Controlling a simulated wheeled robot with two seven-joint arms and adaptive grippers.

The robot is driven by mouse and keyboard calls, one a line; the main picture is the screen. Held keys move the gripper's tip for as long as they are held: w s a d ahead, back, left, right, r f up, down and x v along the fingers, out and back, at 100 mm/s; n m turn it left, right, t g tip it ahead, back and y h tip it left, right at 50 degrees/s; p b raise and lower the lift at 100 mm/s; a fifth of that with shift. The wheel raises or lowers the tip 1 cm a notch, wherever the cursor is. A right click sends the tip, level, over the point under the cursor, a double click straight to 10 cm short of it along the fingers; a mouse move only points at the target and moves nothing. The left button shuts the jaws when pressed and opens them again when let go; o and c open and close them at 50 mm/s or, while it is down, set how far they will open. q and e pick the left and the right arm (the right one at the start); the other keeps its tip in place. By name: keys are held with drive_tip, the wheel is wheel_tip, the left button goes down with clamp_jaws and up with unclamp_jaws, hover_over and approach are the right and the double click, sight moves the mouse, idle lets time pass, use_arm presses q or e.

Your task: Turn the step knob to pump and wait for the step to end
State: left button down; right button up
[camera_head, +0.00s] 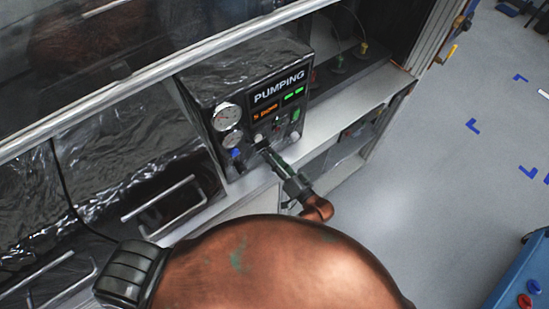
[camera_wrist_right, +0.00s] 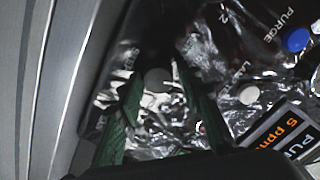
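The control box (camera_head: 247,90) stands on the bench, with a lit display (camera_head: 279,87) reading PUMPING and an orange ppm line below it. My right gripper (camera_head: 264,148) is at the lower front of the box and partly covers the panel there. In the right wrist view its green-padded fingers are apart, with a round grey knob (camera_wrist_right: 154,78) seen between their tips and a gap on both sides. I cannot read that knob's label. A white knob (camera_wrist_right: 249,94) and a blue knob (camera_wrist_right: 297,40), near the word PURGE, are to its right. My left gripper is out of view.
Two round gauges (camera_head: 227,117) are on the box's left front. A raised glass sash with a metal rail (camera_head: 130,85) crosses the upper left. Metal handles (camera_head: 165,208) stick out at left. The grey floor (camera_head: 440,190) at right is mostly clear.

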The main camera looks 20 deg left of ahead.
drive_tip(key=shift+o, duration=1.1)
drive_tip(key=shift+d, duration=0.1)
drive_tip(key=shift+d, duration=0.1)
drive_tip(key=v, duration=1.2)
drive_tip(key=shift+f, duration=0.1)
